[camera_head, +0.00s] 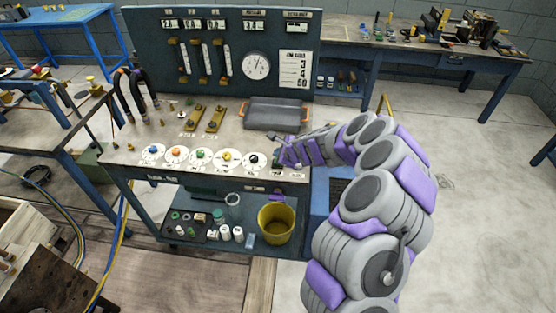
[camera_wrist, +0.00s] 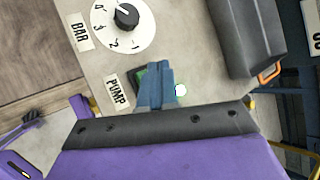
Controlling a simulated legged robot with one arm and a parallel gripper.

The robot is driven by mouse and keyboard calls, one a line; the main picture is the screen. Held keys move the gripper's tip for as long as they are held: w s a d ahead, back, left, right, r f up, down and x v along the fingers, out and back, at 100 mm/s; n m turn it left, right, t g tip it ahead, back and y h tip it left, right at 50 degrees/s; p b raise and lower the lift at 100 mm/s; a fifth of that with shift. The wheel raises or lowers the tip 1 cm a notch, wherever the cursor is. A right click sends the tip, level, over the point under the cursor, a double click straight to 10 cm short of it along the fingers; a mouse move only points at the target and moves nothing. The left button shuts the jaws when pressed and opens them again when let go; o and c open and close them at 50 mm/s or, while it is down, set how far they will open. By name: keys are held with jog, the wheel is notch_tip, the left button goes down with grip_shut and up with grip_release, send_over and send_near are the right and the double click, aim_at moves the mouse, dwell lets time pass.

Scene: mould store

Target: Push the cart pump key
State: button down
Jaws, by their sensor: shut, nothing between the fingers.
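The cart (camera_head: 120,158) is a blue bench with an upright panel. In the wrist view a green pump key (camera_wrist: 141,76) in a dark frame shows beside the white PUMP label (camera_wrist: 118,91). My gripper (camera_wrist: 157,72) has its blue fingers closed together with nothing between them. The fingers cover most of the key; I cannot tell whether they touch it. In the head view my gripper (camera_head: 279,154) is low over the front right of the cart top, and the key is hidden there. A small pale green-rimmed round lamp (camera_wrist: 181,90) sits right of the fingers.
The BAR dial's black knob (camera_wrist: 127,15) is close to the key; it also shows in the head view (camera_head: 254,160). Several other dials line the cart's front edge. A grey tray (camera_head: 276,114) lies behind my gripper. A yellow bucket (camera_head: 275,224) stands on the shelf below.

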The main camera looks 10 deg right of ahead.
dwell(0.3)
notch_tip(320, 180, up, 6)
jog(key=p, duration=0.5)
jog(key=shift+r, duration=0.1)
dwell(0.4)
